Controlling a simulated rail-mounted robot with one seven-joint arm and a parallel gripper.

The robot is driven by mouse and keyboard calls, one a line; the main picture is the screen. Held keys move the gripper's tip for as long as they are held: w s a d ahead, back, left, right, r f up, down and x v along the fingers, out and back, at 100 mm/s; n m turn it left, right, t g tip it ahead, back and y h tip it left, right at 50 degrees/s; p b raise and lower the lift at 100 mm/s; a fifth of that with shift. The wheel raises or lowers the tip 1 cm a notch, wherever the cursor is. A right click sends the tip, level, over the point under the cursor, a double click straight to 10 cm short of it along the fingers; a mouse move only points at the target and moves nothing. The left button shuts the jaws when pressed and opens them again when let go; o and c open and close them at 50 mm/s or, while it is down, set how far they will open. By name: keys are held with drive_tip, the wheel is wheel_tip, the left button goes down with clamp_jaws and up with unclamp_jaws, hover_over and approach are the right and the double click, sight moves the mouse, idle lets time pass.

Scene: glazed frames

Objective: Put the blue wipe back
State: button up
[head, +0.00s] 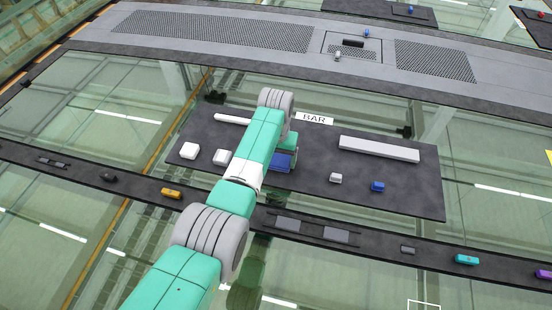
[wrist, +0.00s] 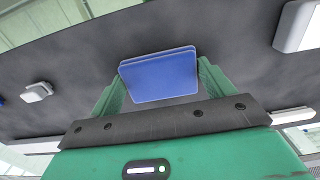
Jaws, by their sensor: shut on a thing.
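The blue wipe (wrist: 158,74) is a flat pad with rounded corners. In the wrist view it sits between the two green fingers of my gripper (wrist: 160,88), which is shut on it. In the head view the wipe (head: 281,161) shows beside my wrist, over the dark panel (head: 310,180) below the BAR sign; my arm hides part of the area. I cannot tell from these views whether the wipe touches the panel.
On the panel are white blocks (head: 189,151), a long white bar (head: 379,149), a small white block (head: 336,178) and a small blue block (head: 377,186). A BAR sign (head: 314,118) stands behind. A dark rail (head: 130,181) with small coloured items runs in front.

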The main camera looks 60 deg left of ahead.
sight(276, 160)
drive_tip(key=o, duration=1)
drive_tip(key=shift+f, duration=0.1)
drive_tip(key=shift+c, duration=0.2)
wheel_tip(276, 160, up, 12)
drive_tip(key=p, duration=0.2)
drive_tip(key=shift+r, duration=0.2)
